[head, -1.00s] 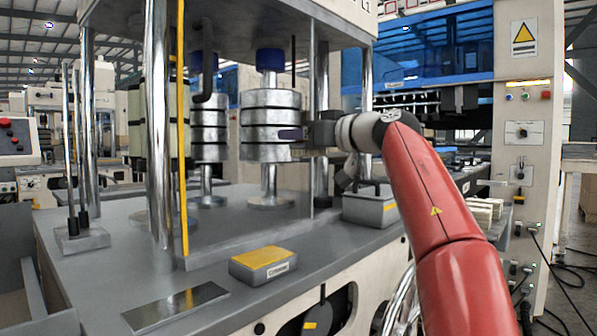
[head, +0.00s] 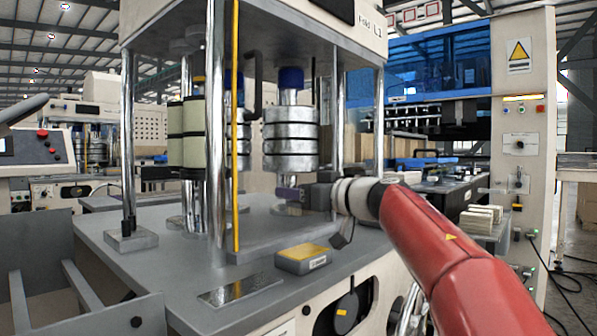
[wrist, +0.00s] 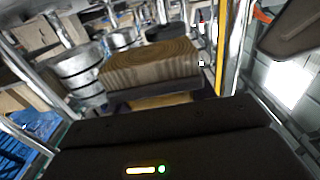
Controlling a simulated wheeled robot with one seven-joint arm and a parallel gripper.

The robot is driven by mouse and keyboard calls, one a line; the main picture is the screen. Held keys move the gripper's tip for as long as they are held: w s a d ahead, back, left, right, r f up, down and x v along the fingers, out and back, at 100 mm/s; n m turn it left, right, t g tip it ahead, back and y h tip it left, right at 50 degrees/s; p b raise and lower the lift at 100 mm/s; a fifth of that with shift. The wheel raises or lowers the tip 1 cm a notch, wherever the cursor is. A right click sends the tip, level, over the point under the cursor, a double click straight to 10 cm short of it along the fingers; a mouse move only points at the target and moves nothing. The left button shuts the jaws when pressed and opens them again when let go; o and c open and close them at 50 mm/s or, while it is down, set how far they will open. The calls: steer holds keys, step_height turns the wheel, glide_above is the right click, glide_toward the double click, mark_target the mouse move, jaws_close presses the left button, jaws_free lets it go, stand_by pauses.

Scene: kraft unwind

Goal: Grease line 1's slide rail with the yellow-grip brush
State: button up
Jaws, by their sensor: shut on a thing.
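My gripper (head: 291,193) is beside the base of the stacked metal discs on the press marked L1. In the wrist view it is shut on a brush (wrist: 150,65) with a broad, streaked tan-brown head. A yellow part (wrist: 158,100), apparently its grip, shows just above my dark gripper housing. I cannot make out the brush in the head view. Bright chrome columns stand in the press, and a thin vertical yellow strip (head: 236,125) runs beside one. The strip also shows in the wrist view (wrist: 220,50). I cannot tell which upright is the slide rail. The brush touches nothing that I can make out.
The disc stack (head: 291,138) on its shaft stands close to my gripper. A grey block with a yellow top (head: 303,259) and a flat metal plate (head: 240,289) lie on the press's grey bed (head: 150,262). A switch column (head: 522,150) stands at right.

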mark_target(297, 207)
steer(key=shift+s+a+f, duration=0.1)
steer(key=shift+s+f, duration=0.2)
steer(key=shift+f, duration=0.25)
step_height(297, 207, down, 4)
steer(key=b, duration=0.3)
steer(key=shift+r+b, duration=0.1)
steer(key=shift+b, duration=0.2)
step_height(297, 207, down, 2)
steer(key=b, duration=0.2)
steer(key=shift+b, duration=0.4)
steer(key=shift+f, duration=0.5)
steer(key=shift+w+f+p, duration=0.1)
steer(key=shift+f+p, duration=0.15)
steer(key=shift+p, duration=0.15)
stand_by(2.1)
step_height(297, 207, up, 5)
steer(key=p, duration=0.5)
steer(key=shift+p, duration=0.3)
steer(key=shift+r, duration=1.25)
